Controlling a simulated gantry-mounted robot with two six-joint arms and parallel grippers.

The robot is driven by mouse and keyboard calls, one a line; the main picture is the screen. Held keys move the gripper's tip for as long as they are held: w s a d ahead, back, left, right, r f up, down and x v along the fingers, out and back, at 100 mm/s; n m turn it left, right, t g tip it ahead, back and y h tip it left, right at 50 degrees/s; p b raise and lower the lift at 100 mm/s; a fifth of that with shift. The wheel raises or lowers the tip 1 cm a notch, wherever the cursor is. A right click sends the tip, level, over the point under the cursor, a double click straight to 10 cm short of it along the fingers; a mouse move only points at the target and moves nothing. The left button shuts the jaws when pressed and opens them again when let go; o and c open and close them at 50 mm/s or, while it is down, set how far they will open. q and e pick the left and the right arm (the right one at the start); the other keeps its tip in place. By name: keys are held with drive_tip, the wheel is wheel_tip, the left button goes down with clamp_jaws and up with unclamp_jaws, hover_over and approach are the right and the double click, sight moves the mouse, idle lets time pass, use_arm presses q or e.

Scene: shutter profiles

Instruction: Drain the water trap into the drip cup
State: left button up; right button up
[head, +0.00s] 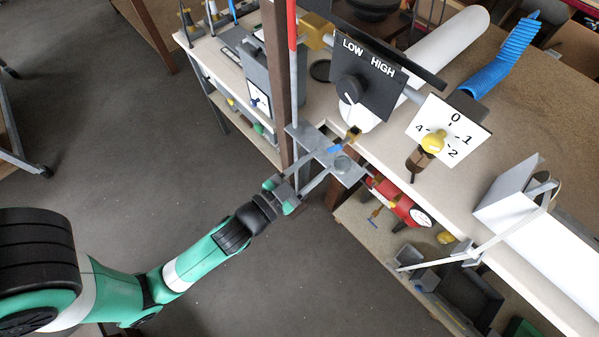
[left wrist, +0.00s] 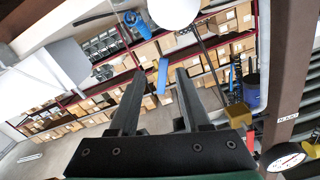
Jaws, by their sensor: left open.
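The water trap looks like the white rounded bowl (head: 357,118) under the LOW/HIGH panel, with a small brass-coloured fitting (head: 353,134) below it. A blue lever (head: 335,149) is beside that fitting. In the left wrist view the lever (left wrist: 162,76) appears between my fingertips, and I cannot tell whether it is within them or beyond. A grey round piece (head: 343,163) on the grey bracket may be the drip cup; its inside is unclear. My left gripper (head: 319,166) is open and empty, beside the bracket; it also shows in the left wrist view (left wrist: 158,74). My right gripper is out of view.
A brown post (head: 277,75) stands just left of the bracket. The LOW/HIGH panel (head: 355,75) and a numbered dial plate (head: 449,131) stand above the bench.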

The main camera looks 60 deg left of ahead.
use_arm(q)
drive_tip(key=s, duration=0.1)
drive_tip(key=s+b, duration=0.1)
drive_tip(key=s, duration=0.2)
drive_tip(key=shift+s+d+b, duration=0.3)
drive_tip(key=shift+d+b, duration=0.1)
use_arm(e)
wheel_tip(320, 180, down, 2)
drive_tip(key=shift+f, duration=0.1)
